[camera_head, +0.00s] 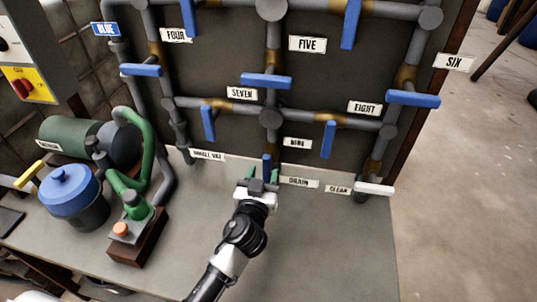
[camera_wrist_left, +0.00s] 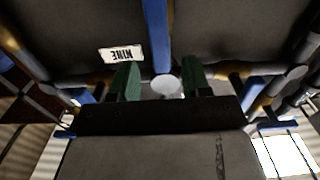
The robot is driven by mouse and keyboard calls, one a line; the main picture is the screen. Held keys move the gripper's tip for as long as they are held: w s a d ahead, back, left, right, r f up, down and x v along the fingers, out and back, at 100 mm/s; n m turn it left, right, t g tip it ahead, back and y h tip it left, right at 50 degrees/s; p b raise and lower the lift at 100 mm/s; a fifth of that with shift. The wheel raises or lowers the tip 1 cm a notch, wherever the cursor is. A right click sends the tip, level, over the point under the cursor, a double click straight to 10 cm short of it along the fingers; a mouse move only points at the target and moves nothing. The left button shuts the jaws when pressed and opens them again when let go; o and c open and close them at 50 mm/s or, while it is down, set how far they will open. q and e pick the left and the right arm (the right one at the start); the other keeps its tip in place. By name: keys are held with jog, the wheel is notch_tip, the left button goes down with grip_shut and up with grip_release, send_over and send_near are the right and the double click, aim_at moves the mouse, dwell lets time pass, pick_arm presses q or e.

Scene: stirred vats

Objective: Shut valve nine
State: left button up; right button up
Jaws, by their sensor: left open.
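The "NINE" label (camera_head: 297,143) is on the dark panel, beside the lower middle vertical pipe. It also shows upside down in the left wrist view (camera_wrist_left: 122,54). Next to it a blue valve handle (camera_head: 267,161) stands upright, in line with that pipe; its lower part is close to my gripper. In the left wrist view the handle (camera_wrist_left: 156,36) lines up with the gap between my green fingers. My left gripper (camera_head: 262,175) is open at the handle's lower end, a finger to either side; I cannot tell whether they touch it. My right gripper is out of view.
Another blue handle (camera_head: 328,139) hangs from the pipe at right, below "EIGHT" (camera_head: 364,108). At left on the grey bench stand a blue-lidded pot (camera_head: 70,190) and a green pump (camera_head: 133,205). The bench front (camera_head: 330,250) is clear.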

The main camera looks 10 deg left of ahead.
aim_at(266, 166)
pick_arm(q)
jog(key=w, duration=0.6)
jog(key=shift+w, duration=0.2)
jog(key=shift+c, duration=0.3)
grip_shut()
jog(key=shift+f, duration=0.1)
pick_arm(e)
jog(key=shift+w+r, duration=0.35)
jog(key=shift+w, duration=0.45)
